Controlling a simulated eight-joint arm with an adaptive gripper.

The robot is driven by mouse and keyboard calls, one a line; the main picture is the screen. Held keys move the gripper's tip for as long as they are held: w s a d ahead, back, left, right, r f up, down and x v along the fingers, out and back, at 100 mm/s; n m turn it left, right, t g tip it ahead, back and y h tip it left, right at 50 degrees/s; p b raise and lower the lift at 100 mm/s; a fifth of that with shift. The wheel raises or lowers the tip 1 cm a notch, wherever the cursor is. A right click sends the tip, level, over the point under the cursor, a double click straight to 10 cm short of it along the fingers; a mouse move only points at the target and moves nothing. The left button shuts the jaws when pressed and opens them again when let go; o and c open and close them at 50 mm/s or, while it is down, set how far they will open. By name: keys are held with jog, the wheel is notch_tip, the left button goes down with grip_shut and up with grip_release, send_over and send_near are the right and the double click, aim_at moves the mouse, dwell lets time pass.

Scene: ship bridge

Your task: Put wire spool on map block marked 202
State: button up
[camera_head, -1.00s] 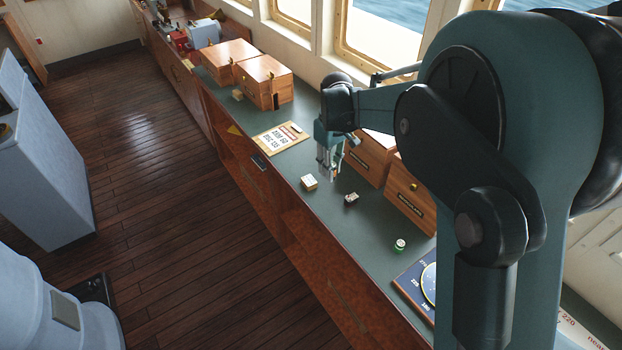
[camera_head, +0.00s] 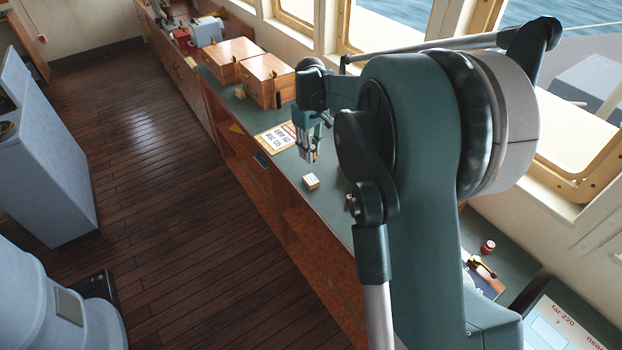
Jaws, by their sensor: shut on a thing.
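My gripper (camera_head: 308,156) hangs above the green counter (camera_head: 330,219), between the clipboard and a small cream block. The cream block (camera_head: 311,181) sits on the counter just below and in front of my gripper. No number can be read on either, so I cannot tell which is marked 202. My arm hides much of the counter's right part.
A clipboard with a printed sheet (camera_head: 275,137) lies left of my gripper. Wooden boxes (camera_head: 267,80) stand behind it. A red round item (camera_head: 487,247) stands on the right-hand counter. Windows line the right side. The counter's front edge drops to open floor.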

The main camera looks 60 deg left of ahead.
jog(key=shift+f, duration=3.1)
jog(key=shift+f, duration=0.1)
jog(key=shift+f+p, duration=0.4)
jog(key=shift+f, duration=1.4)
jog(key=shift+f, duration=0.15)
jog(key=o, duration=0.9)
jog(key=shift+r, duration=0.2)
notch_tip(320, 180, up, 12)
jog(key=shift+b, duration=0.35)
